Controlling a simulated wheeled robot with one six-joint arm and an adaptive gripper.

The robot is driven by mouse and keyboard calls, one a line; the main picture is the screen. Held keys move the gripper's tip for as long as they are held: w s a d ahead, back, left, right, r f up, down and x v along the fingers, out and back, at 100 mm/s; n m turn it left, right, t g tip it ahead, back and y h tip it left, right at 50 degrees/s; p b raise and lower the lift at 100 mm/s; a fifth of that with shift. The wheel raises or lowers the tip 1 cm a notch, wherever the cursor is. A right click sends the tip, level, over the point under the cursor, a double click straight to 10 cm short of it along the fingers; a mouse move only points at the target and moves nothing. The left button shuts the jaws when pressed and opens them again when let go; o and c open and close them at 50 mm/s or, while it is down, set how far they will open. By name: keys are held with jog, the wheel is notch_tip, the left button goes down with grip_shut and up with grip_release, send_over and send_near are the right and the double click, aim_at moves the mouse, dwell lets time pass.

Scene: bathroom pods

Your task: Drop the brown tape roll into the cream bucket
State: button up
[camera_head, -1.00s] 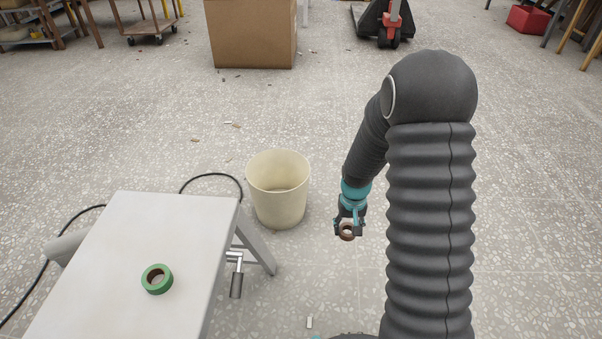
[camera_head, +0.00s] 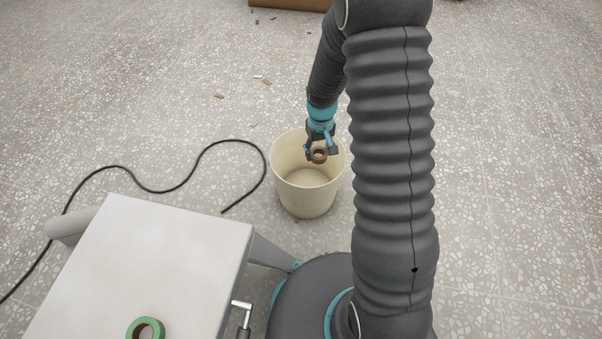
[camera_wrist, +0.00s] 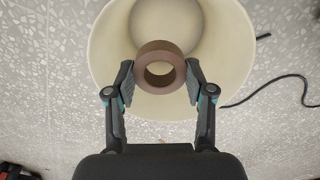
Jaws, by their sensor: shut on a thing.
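My gripper (camera_head: 320,153) is shut on the brown tape roll (camera_head: 319,155), which hangs between its fingertips. In the head view the roll appears over the mouth of the cream bucket (camera_head: 308,196), which stands upright on the floor. In the wrist view, the roll (camera_wrist: 160,49) sits between both fingers of my gripper (camera_wrist: 160,80). The bucket (camera_wrist: 103,40) opens behind the roll there, and the roll lies within its rim outline, towards the near side. No contact between roll and bucket shows.
A white-topped table (camera_head: 165,255) with a green tape roll (camera_head: 146,330) stands at left, close to the bucket. A black cable (camera_head: 170,190) curls over the floor. A cardboard box (camera_head: 290,3) is at the far edge. The floor at right is clear.

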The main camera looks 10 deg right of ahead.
jog(key=w+r+n, duration=0.2)
jog(key=w+n, duration=0.2)
jog(key=n, duration=0.3)
jog(key=shift+w+a+f+b, duration=0.15)
jog(key=shift+f+b, duration=0.85)
jog(key=shift+f, duration=0.5)
jog(key=shift+s+a+f+b, duration=0.15)
jog(key=shift+f+b, duration=0.85)
jog(key=shift+f, duration=0.5)
jog(key=shift+w, duration=0.1)
jog(key=o, duration=1.1)
jog(key=shift+o, duration=0.2)
jog(key=shift+r, duration=0.1)
notch_tip(320, 180, up, 12)
